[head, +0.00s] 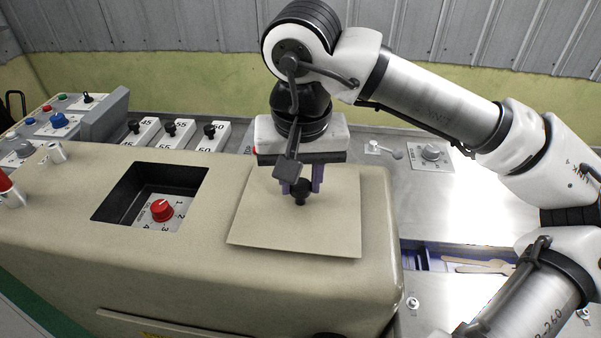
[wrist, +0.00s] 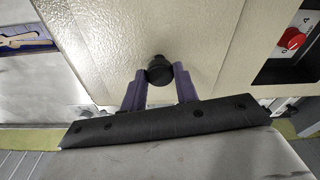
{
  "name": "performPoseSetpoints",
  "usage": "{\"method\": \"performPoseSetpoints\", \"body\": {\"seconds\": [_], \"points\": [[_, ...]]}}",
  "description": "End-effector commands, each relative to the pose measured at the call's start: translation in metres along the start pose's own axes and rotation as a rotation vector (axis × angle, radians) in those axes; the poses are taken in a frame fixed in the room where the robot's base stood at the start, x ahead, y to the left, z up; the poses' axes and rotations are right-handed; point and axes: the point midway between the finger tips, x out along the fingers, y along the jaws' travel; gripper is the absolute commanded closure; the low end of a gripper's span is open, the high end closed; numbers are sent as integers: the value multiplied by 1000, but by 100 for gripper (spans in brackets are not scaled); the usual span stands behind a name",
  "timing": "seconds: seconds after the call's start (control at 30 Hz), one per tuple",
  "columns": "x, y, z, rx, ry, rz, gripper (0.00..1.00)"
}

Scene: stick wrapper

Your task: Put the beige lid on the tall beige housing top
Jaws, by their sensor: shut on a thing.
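The beige lid (head: 300,225) is a flat square plate with a black knob (head: 301,191) in its middle. It lies over or just above the right part of the tall beige housing top (head: 225,222), turned slightly against the housing's edges. My gripper (head: 301,186) is above the lid, with its purple fingers shut on the black knob. In the wrist view the knob (wrist: 159,70) sits between the fingertips, and the lid (wrist: 185,35) spreads around it. I cannot tell whether the lid touches the housing. Any opening under it is hidden.
Left of the lid is a square recess (head: 118,200) with a red dial (head: 162,210). Several black-knobbed blocks (head: 172,132) stand behind the housing. A slot with wooden sticks (head: 478,265) lies to the right, on the metal table (head: 440,190).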

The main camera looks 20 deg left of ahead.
Motion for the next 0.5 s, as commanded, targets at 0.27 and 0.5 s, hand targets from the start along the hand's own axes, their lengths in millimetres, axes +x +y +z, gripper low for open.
{"method": "performPoseSetpoints", "body": {"seconds": [0.27,0.5], "points": [[2,0,0,0,2,0,100],[2,0,0,0,1,0,49]]}}
